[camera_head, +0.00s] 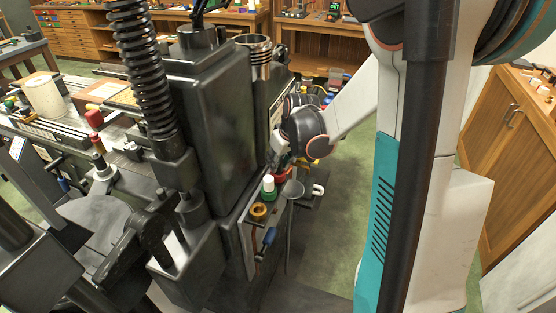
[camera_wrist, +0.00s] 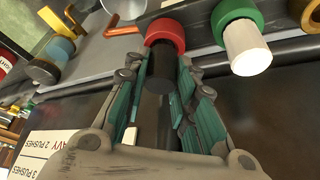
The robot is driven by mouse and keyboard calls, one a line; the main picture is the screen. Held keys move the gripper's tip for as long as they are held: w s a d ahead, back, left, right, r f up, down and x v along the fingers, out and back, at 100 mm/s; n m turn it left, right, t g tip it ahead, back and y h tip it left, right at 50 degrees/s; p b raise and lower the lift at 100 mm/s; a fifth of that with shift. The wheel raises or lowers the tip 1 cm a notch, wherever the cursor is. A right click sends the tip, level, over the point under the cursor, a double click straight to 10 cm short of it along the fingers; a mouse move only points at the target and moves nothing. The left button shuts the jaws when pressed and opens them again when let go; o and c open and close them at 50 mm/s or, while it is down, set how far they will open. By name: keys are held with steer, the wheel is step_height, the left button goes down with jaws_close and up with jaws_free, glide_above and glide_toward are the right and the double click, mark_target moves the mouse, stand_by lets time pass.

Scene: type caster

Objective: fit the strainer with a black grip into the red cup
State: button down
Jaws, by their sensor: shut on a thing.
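The red cup (camera_wrist: 166,33) shows at the top middle of the wrist view. The strainer's black grip (camera_wrist: 158,68) lies between my gripper's (camera_wrist: 168,88) teal-padded fingers, which are closed on it. The grip's far end meets or overlaps the red cup's opening; I cannot tell how deep the strainer sits, as its lower part is hidden. In the head view the red cup (camera_head: 284,172) shows only partly below my gripper (camera_head: 277,160), beside the dark machine column.
A green cup (camera_wrist: 234,14) with a white grip (camera_wrist: 246,48) stands right of the red cup. A brass-coloured ring (camera_head: 258,211) and a blue handle (camera_head: 269,237) are nearer in the head view. A grey funnel (camera_head: 294,190) and the machine column (camera_head: 208,120) flank the narrow work area.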

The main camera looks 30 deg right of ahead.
steer(key=shift+f, duration=0.25)
steer(key=c, duration=1.2)
jaws_free()
steer(key=shift+c, duration=0.2)
steer(key=shift+r, duration=0.1)
steer(key=v, duration=1.1)
steer(key=shift+s+r, duration=0.15)
steer(key=shift+r, duration=0.2)
